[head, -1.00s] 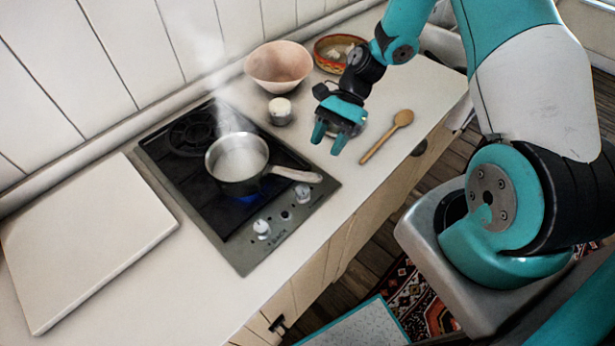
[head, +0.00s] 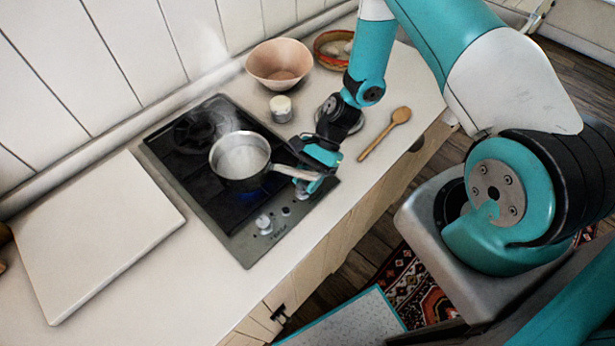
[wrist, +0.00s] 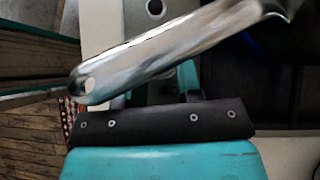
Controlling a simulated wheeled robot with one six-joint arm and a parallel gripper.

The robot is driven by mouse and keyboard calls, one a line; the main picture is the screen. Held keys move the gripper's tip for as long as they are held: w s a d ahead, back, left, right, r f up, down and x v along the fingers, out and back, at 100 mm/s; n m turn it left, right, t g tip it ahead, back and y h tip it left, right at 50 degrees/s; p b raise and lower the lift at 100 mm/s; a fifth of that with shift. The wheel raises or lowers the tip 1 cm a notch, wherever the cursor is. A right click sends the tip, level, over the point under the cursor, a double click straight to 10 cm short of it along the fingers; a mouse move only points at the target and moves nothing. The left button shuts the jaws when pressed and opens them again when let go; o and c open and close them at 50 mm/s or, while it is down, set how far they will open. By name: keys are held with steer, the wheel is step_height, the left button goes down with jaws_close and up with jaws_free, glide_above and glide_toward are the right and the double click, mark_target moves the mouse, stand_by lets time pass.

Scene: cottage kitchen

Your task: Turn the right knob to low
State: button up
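The hob (head: 240,245) has a front panel with a white left knob (head: 263,222) and a small dark button between the knobs. The right knob is largely hidden by my gripper and the pan handle. My gripper (head: 311,184) is low over the panel's right end, at the handle. In the wrist view, the metal pan handle (wrist: 165,52) crosses in front of the teal fingers (wrist: 152,90), which show in pieces with a gap between. Whether they touch the right knob or the handle is hidden.
A saucepan (head: 240,178) stands on the front burner, with a blue flame below. A pale board (head: 90,235) lies to the left. A pink bowl (head: 279,62), a small lidded jar (head: 281,108) and a wooden spoon (head: 384,133) are on the counter.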

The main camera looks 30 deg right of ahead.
steer(key=c, duration=0.3)
steer(key=shift+w+f+n+g+b, duration=0.2)
steer(key=shift+n+g+b, duration=0.2)
steer(key=shift+n+b, duration=0.35)
steer(key=shift+a+r+n+g+h+b, duration=0.1)
steer(key=shift+r+n+g+h+b, duration=0.2)
steer(key=shift+n+g+h, duration=0.4)
steer(key=shift+f, duration=0.1)
steer(key=o, duration=0.6)
steer(key=shift+o, duration=0.2)
steer(key=shift+w, duration=0.1)
